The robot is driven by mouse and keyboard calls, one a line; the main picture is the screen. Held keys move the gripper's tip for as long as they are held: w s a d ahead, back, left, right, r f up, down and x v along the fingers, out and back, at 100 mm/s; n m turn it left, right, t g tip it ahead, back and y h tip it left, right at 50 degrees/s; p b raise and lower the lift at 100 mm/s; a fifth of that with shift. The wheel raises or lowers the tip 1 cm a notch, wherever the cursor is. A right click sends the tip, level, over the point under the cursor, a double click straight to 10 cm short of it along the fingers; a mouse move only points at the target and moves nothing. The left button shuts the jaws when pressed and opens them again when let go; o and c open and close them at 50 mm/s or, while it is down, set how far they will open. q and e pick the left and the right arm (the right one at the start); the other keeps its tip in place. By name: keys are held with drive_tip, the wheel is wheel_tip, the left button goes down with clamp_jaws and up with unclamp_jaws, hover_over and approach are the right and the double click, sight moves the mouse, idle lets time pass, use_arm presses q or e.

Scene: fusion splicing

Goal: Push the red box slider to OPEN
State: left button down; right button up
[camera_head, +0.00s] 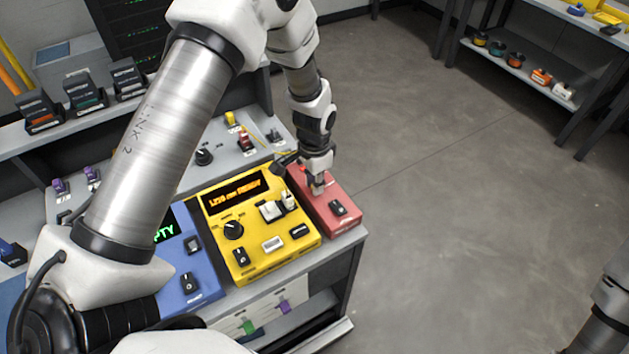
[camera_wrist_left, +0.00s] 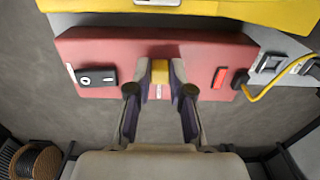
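The red box (camera_head: 344,215) stands at the right end of the bench, beside the yellow box. It fills the upper middle of the left wrist view (camera_wrist_left: 75,50). Its slider has a yellow knob (camera_wrist_left: 160,72) with a small white label below it. My left gripper (camera_head: 317,188) is down at the box top. In the left wrist view its two fingers (camera_wrist_left: 160,85) stand apart, one on each side of the knob. Narrow gaps seem to show beside the knob; contact is unclear. The knob is hidden in the head view. My right gripper is out of view.
The red box carries a black rocker switch (camera_wrist_left: 97,77) and a red light (camera_wrist_left: 219,77). A yellow cable (camera_wrist_left: 262,93) plugs in at its end. The yellow box (camera_head: 262,245) and blue box (camera_head: 197,280) stand left of it. Open floor lies to the right.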

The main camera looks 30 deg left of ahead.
use_arm(q)
drive_tip(key=shift+f, duration=0.15)
drive_tip(key=shift+w+a, duration=0.2)
drive_tip(key=shift+a, duration=0.05)
drive_tip(key=w+a, duration=0.1)
drive_tip(key=a, duration=0.2)
drive_tip(key=shift+w+a, duration=0.1)
drive_tip(key=shift+w, duration=0.3)
drive_tip(key=c, duration=1.2)
unclamp_jaws()
drive_tip(key=shift+o, duration=0.8)
drive_tip(key=shift+w, duration=0.2)
